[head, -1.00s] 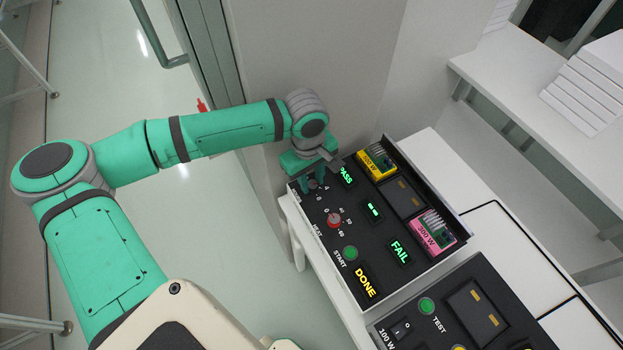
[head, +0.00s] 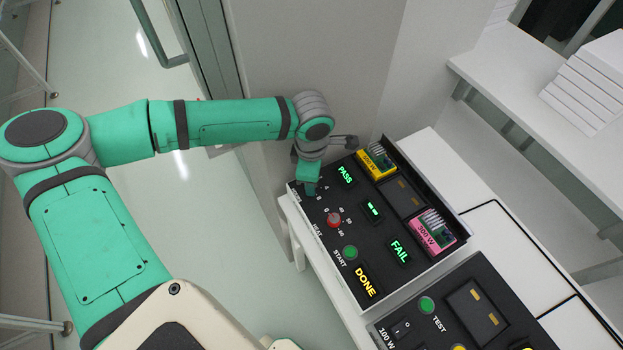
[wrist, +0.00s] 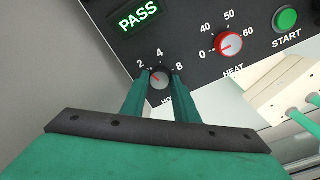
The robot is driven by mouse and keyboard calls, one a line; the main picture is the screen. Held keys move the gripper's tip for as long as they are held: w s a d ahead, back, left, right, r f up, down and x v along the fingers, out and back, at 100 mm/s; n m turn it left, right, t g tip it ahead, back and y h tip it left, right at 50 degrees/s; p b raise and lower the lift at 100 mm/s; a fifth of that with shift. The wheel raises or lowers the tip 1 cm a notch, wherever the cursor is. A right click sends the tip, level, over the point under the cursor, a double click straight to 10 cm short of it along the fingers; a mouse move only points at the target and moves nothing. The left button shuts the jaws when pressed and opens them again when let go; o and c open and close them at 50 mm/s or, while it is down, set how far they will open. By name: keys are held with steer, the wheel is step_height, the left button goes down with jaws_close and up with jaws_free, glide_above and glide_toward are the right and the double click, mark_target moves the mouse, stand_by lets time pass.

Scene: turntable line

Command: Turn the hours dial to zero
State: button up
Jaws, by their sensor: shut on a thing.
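The hours dial (wrist: 159,79) is a small dark-rimmed knob with a light face on the black panel, under the green PASS display. Its short red mark points up and left, roughly toward the 2. The 2, 4 and 8 show around it; the 0 is hidden, and the label below is partly covered. My gripper (wrist: 160,84) is shut on the hours dial, one green finger on each side. In the head view my gripper (head: 309,188) reaches down at the panel's upper left corner and hides the dial.
The red heat dial (wrist: 229,44) and green START button (wrist: 286,19) sit beside the hours dial. Yellow (head: 377,159) and pink (head: 431,229) modules sit in the panel's slots. A second panel (head: 452,335) stands nearer. A wall is close behind my wrist.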

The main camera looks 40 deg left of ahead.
steer(key=n, duration=0.7)
steer(key=shift+w+d, duration=0.1)
steer(key=shift+d, duration=0.05)
steer(key=n, duration=0.3)
steer(key=shift+n, duration=0.4)
steer(key=shift+w+n+g, duration=0.1)
steer(key=shift+n+g, duration=0.2)
steer(key=shift+n, duration=1.3)
steer(key=o, duration=1.1)
steer(key=shift+c, duration=0.2)
step_height(320, 180, up, 11)
steer(key=shift+d, duration=0.2)
steer(key=shift+w+f, duration=0.1)
steer(key=shift+f, duration=0.05)
